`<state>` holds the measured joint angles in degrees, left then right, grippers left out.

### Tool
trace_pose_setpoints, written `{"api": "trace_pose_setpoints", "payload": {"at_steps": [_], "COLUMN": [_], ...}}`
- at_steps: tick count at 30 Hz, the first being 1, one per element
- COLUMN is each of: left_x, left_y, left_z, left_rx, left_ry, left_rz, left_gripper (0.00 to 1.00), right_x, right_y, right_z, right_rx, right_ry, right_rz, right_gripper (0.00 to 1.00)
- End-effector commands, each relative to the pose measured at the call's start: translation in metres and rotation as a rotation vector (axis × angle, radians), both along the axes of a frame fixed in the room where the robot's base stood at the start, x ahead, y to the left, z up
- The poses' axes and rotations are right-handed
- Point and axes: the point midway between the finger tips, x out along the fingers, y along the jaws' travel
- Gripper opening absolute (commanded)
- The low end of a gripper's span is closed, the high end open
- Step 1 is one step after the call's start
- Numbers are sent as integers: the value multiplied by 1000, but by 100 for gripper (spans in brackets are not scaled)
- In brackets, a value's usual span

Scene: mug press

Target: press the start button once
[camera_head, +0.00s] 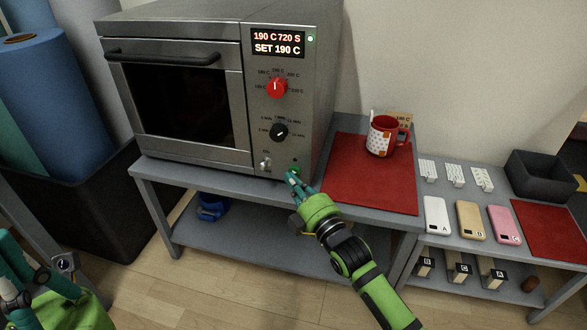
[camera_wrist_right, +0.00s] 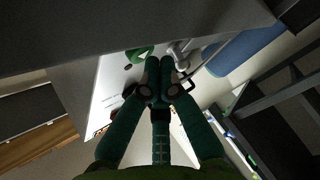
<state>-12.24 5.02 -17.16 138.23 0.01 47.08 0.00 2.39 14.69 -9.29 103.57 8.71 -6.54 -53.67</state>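The oven's steel control panel (camera_head: 285,118) faces me in the head view. The green start button (camera_head: 295,171) is low on it, partly hidden by my right fingertips; its green ring also shows in the right wrist view (camera_wrist_right: 139,53). My right gripper (camera_head: 291,177) is shut and empty, its fingertips together (camera_wrist_right: 160,64) right at the button; I cannot tell whether they touch it. The display (camera_head: 278,43) reads 190 C 720 S and SET 190 C, with a green lamp lit beside it. My left gripper (camera_head: 14,285) is at the lower left, partly cut off.
A toggle switch (camera_head: 265,164) sits left of the button, below a black dial (camera_head: 279,132) and red dial (camera_head: 277,88). The oven door (camera_head: 180,97) is closed. A red mug (camera_head: 382,136) stands on a red mat (camera_head: 370,185) to the right. Phones lie farther right.

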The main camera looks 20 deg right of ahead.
Motion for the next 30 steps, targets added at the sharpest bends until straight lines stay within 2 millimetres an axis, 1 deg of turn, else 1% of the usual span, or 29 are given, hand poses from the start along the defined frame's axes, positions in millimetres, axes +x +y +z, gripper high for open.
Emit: {"api": "trace_pose_setpoints", "payload": {"at_steps": [1,6,8,15,21,30], "left_x": [0,0,0,0,0,0], "left_y": [0,0,0,0,0,0], "left_z": [0,2,5,22,30,30], "left_rx": [0,-1,-1,-1,-1,-1], "left_ry": [-1,-2,-2,-2,-2,-2], "left_rz": [0,0,0,0,0,0], "left_gripper": [0,0,0,0,0,0], "right_x": [4,3,0,-21,-36,-39], "right_y": [-9,-8,-5,10,21,24], "right_z": [8,8,9,9,7,5], "right_rx": [-19,-18,-17,-10,-5,-4], "right_ry": [-23,-23,-22,-15,-13,-13], "right_rz": [-17,-17,-16,-11,-10,-9], "right_gripper": [0,0,0,0,0,0]}}
